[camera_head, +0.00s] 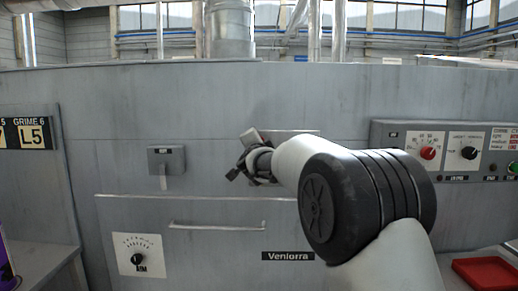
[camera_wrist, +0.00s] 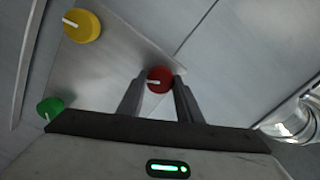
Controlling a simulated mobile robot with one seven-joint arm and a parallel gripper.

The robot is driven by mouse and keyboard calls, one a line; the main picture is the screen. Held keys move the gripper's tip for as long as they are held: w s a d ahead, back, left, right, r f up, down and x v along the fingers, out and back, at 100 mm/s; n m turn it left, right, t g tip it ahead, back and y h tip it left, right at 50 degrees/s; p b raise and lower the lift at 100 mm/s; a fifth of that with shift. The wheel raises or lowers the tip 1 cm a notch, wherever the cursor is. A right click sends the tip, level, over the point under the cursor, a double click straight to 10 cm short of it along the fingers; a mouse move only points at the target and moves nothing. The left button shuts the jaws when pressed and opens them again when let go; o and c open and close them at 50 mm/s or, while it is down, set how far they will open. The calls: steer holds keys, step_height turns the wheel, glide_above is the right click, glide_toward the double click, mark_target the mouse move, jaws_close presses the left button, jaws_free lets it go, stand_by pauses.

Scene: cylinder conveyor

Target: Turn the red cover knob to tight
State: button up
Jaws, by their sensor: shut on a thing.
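The red knob (camera_wrist: 159,79) has a white pointer line and sits on a pale metal plate (camera_wrist: 105,75). In the wrist view its pointer lies about level, toward the left. My gripper (camera_wrist: 159,82) has one finger on each side of the red knob, shut on it. In the head view my gripper (camera_head: 254,160) is at the grey machine front, seen from behind, and the red knob is hidden by my arm. No marking for tight can be read around the knob.
A yellow knob (camera_wrist: 82,25) and a green knob (camera_wrist: 50,107) are on the same plate. The machine front has a small switch box (camera_head: 166,158), a drawer handle (camera_head: 217,225) and a dial (camera_head: 138,256). A control box (camera_head: 450,150) juts out at the right.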

steer(key=m+b, duration=0.1)
steer(key=m, duration=0.3)
steer(key=shift+f+m+b, duration=0.1)
steer(key=shift+m+b, duration=0.3)
stand_by(0.4)
steer(key=o, duration=1)
steer(key=shift+o, duration=0.2)
steer(key=shift+s, duration=0.1)
steer(key=s, duration=1.7)
steer(key=shift+s+b, duration=0.15)
steer(key=shift+b, duration=0.3)
